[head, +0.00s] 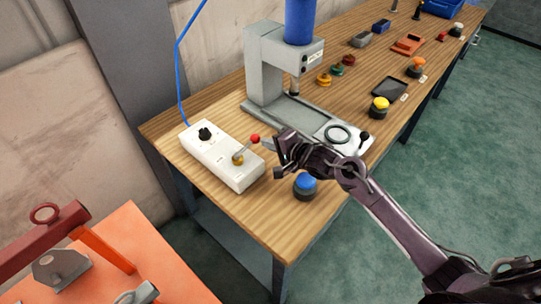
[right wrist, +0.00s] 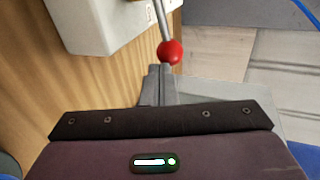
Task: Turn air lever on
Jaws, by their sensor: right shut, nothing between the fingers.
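The air lever (head: 245,149) is a thin metal rod with a red ball knob on a brass pivot. It sits on a white control box (head: 215,157) and leans toward the right and back. My right gripper (head: 267,144) is shut and empty, with its fingertips right beside the red knob. In the right wrist view the red knob (right wrist: 170,52) is just beyond the shut fingertips (right wrist: 160,72); I cannot tell whether they touch. The white box (right wrist: 100,22) shows at the upper left there. My left gripper does not show.
A grey press (head: 270,70) with a blue cylinder stands behind the box. A blue push button (head: 306,182) is below my right gripper. A black knob (head: 204,134) and a blue hose (head: 179,75) are at the box's far end. An orange surface (head: 150,260) is at the lower left.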

